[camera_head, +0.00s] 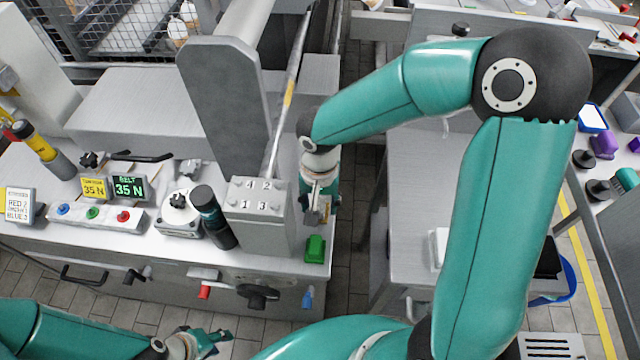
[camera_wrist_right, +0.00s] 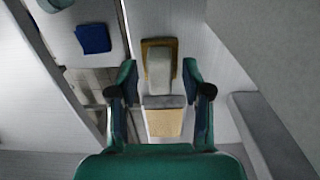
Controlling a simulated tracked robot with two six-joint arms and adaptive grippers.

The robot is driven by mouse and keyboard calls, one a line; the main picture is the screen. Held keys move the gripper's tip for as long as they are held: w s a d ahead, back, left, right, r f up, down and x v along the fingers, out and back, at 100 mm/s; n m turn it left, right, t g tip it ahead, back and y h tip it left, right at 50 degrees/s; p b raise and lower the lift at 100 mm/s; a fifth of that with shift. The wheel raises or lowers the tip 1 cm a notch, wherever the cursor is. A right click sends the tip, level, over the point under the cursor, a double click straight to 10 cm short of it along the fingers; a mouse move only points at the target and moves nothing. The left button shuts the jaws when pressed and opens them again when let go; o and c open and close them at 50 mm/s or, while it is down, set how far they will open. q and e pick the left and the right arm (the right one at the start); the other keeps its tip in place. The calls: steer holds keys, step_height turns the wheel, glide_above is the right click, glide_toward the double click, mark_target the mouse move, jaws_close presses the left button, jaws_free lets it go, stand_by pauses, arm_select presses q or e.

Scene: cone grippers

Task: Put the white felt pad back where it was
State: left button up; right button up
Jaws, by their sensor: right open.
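My right gripper (camera_head: 318,212) hangs beside the right end of the grey machine. In the right wrist view the same gripper (camera_wrist_right: 162,90) is open. Between and just beyond its fingers is a brown-edged piece with a pale whitish pad (camera_wrist_right: 159,70) on its face. Below that pad are a grey strip (camera_wrist_right: 164,101) and a tan block (camera_wrist_right: 163,123). Whether the pale pad is the white felt pad, and whether the fingers touch anything, I cannot tell. A white flat block (camera_head: 438,247) lies on the right table. My left gripper (camera_head: 212,338) is low at the left, its opening unclear.
A numbered grey block (camera_head: 258,210) and a green block (camera_head: 315,248) are near the machine's right end. A dark blue pad (camera_wrist_right: 93,38) lies at upper left in the wrist view. A gap separates machine and right table (camera_head: 415,190).

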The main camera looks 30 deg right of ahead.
mark_target(320, 205)
step_height(320, 205, up, 12)
steer(key=shift+f, duration=0.25)
steer(key=shift+s, duration=0.1)
stand_by(0.5)
